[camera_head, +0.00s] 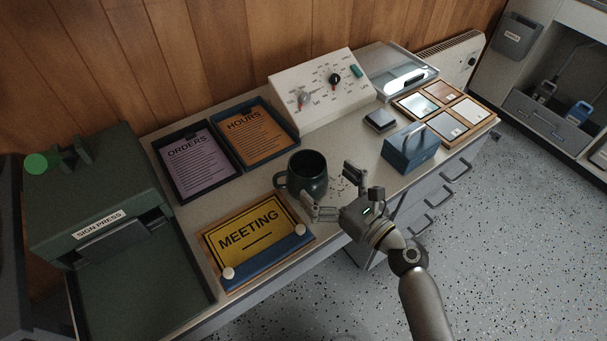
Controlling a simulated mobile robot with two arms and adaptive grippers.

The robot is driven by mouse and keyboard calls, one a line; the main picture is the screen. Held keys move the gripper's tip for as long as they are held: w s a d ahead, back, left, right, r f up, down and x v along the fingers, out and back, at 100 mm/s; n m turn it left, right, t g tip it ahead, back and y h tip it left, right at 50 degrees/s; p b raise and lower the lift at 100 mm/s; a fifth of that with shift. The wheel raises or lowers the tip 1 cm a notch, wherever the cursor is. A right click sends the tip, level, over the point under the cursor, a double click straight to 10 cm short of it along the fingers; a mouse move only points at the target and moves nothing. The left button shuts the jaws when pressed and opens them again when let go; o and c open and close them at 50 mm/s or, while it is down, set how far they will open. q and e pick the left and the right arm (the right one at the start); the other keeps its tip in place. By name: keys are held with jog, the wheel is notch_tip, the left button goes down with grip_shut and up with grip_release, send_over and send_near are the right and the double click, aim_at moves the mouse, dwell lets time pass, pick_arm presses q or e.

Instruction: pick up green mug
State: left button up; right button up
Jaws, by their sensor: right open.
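The dark green mug (308,177) stands upright on the worktop, near its front edge, with its handle toward the left. Its inside looks dark and I see nothing in it. My right gripper (328,190) is open beside the mug on its right front side. Its fingers point toward the mug, one near the mug's lower front and one to its right. I cannot tell whether a finger touches it. My left gripper is not in view.
A yellow MEETING sign (249,229) in its holder lies left of the mug. Purple ORDERS (190,162) and orange HOURS (256,135) trays are behind. A blue box with a handle (409,153) stands to the right. The green sign press (93,205) fills the left end.

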aim_at(297, 154)
jog(key=shift+x, duration=0.85)
jog(key=x, duration=0.4)
jog(key=shift+w+a+r, duration=0.15)
jog(key=shift+r, duration=0.15)
jog(key=shift+w+a, duration=0.25)
jog(key=shift+c, duration=1.3)
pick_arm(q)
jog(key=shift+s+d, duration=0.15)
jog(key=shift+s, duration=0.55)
pick_arm(e)
jog(key=c, duration=1.3)
jog(key=shift+o, duration=0.2)
